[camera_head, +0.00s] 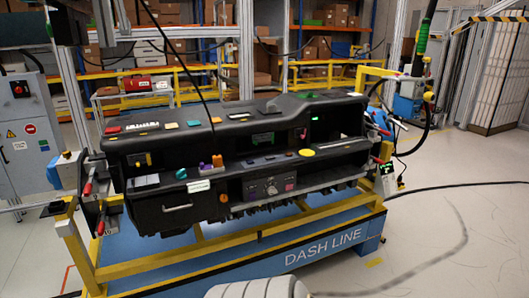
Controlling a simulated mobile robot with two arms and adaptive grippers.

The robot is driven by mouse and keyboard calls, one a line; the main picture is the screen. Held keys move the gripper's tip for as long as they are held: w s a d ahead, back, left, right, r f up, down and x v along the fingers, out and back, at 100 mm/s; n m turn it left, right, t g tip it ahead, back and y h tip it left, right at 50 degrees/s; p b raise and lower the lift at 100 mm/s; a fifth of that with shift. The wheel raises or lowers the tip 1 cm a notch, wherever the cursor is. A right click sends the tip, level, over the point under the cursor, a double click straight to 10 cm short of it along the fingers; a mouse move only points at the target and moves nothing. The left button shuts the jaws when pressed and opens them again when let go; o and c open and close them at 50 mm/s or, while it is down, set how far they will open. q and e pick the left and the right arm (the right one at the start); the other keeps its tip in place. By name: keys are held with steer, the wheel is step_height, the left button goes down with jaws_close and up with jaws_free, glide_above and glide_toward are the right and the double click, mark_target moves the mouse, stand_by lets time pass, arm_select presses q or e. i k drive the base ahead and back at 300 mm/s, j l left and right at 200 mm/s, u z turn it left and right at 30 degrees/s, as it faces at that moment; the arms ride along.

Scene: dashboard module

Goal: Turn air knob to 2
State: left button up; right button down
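The black dashboard module (160,157) rests on a yellow and blue stand in the middle of the view. A control panel (270,188) with small knobs sits low on its front, right of centre. One light round knob (271,190) shows near the panel's middle. The knobs are too small to tell which is the air knob, and their markings and pointer positions cannot be read. Neither of my grippers is in view.
Small coloured pieces, such as an orange one (217,160) and a yellow disc (307,152), lie on the dashboard. The blue stand base (335,243) reads "DASH LINE". A grey cabinet (28,130) stands at left. A dark cable crosses the open floor (450,240) at right.

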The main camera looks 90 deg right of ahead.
mark_target(271, 190)
steer(key=z, duration=2.65)
